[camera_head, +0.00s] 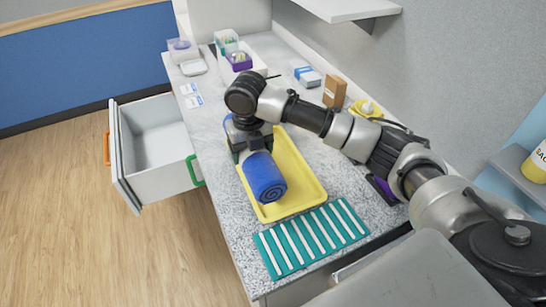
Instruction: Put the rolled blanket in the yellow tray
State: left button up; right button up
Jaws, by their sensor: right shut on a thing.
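The blue rolled blanket (266,180) is over the left part of the yellow tray (302,187) on the speckled counter. I cannot tell whether the roll touches the tray floor. My left gripper is not in the picture.
A teal striped mat (311,237) lies in front of the tray. An open, empty-looking drawer (157,145) juts out at the left. Boxes, a brown carton (334,92) and containers (239,60) stand toward the back. The tray's right side is clear.

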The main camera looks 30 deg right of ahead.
jog(key=d+f, duration=0.1)
jog(key=d, duration=0.1)
jog(key=d+f, duration=0.1)
jog(key=d, duration=0.1)
jog(key=w+d+f+p, duration=0.1)
jog(key=d, duration=0.1)
jog(key=shift+w+d+f, duration=0.1)
jog(key=shift+d+f, duration=0.05)
jog(key=shift+f, duration=0.2)
notch_tip(320, 180, down, 3)
jog(key=shift+p, duration=0.55)
jog(key=shift+f, duration=0.4)
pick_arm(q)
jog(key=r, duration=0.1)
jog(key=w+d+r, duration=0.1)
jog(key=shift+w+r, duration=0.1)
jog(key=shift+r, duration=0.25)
pick_arm(e)
jog(key=shift+f, duration=0.1)
jog(key=o, duration=1.2)
jog(key=shift+f, duration=0.15)
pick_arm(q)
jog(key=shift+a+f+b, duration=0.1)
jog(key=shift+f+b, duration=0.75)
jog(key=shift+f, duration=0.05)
pick_arm(e)
notch_tip(320, 180, up, 12)
jog(key=shift+r, duration=0.2)
